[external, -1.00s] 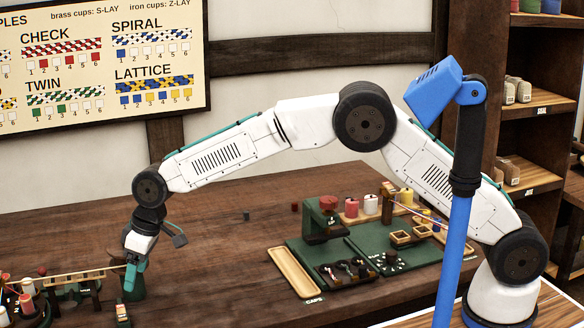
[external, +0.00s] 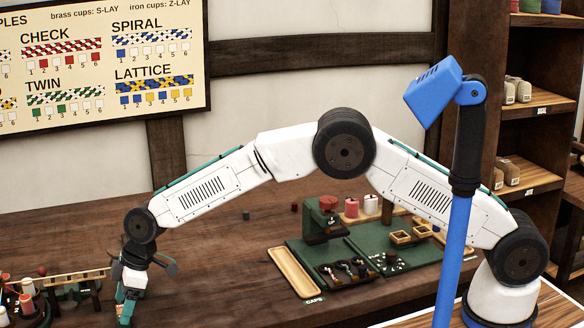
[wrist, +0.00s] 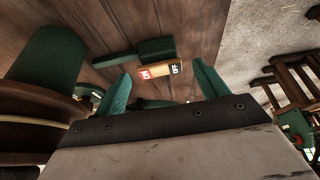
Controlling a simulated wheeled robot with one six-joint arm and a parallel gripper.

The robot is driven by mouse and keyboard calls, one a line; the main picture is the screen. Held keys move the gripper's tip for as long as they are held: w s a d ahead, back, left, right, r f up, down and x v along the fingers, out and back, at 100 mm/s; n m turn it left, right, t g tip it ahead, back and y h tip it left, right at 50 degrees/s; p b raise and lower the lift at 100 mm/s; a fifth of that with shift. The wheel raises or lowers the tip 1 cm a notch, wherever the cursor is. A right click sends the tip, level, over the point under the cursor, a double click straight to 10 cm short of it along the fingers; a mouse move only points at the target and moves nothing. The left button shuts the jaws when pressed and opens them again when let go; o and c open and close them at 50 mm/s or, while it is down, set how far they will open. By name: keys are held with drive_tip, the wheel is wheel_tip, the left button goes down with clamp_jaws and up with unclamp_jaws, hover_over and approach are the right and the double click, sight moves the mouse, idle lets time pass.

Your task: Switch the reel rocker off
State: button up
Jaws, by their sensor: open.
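The reel rocker (wrist: 158,71) shows in the wrist view as a small block with a red ON end on the left, an orange middle and a dark OFF end on the right. Which end is pressed down is too small to tell. My gripper (wrist: 163,82) has its two green fingers spread, one on each side of the rocker in the picture, with nothing between them. In the external view my gripper (external: 124,312) points down at the lower left of the bench and hides the rocker.
A green box shape (wrist: 155,50) lies beside the rocker, and a large green cylinder (wrist: 45,70) stands at left. Reels with thread (external: 28,288) are left of my gripper. A wooden caps tray (external: 294,272) and green station are farther right.

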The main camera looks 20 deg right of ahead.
drive_tip(key=shift+c, duration=0.3)
drive_tip(key=c, duration=0.9)
drive_tip(key=shift+s+f+n+t, duration=0.1)
drive_tip(key=shift+s+n+t, duration=0.3)
drive_tip(key=shift+t, duration=0.8)
drive_tip(key=o, duration=1)
drive_tip(key=shift+c, duration=0.2)
